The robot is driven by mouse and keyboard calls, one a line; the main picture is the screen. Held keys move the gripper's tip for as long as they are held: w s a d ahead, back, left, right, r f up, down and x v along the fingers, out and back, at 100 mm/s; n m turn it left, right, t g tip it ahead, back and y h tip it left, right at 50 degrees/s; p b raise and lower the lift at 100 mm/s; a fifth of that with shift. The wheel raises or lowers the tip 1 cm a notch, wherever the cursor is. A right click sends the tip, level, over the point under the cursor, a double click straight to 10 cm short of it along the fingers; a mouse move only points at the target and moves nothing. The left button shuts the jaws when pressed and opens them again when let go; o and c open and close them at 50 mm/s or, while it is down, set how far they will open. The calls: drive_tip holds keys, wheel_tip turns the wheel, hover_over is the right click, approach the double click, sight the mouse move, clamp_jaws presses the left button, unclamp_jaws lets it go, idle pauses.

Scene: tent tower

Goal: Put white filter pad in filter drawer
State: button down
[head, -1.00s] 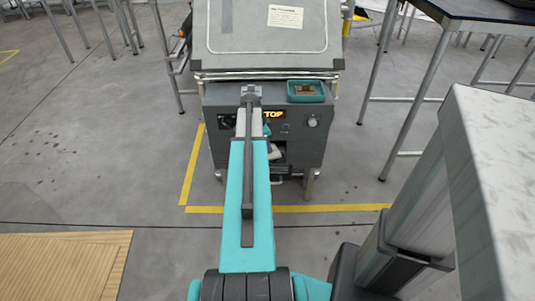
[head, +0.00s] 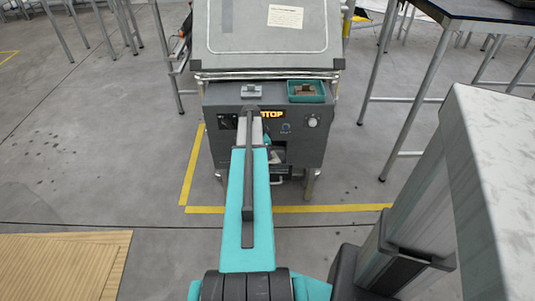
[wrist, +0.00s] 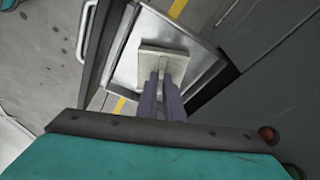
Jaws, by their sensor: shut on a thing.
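The white filter pad (wrist: 164,54) is a pale square plate in the wrist view. My gripper (wrist: 163,84) is shut on its near part. The filter drawer (wrist: 202,68) is a bright metal tray standing open from the dark machine, and the pad lies within its outline. I cannot tell whether the pad touches the drawer floor. In the head view my arm hides most of the drawer and my gripper, low on the machine's front.
The grey machine (head: 301,133) has knobs on its front. A teal tray (head: 306,98) with a brown thing in it and a small grey block (head: 251,91) sit on its ledge. A metal-legged table (head: 470,14) stands at the right. Yellow floor lines (head: 330,208) surround the machine.

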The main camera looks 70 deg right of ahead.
drive_tip(key=shift+f, duration=0.15)
drive_tip(key=c, duration=1.9)
unclamp_jaws()
drive_tip(key=v, duration=1.2)
drive_tip(key=shift+p, duration=0.45)
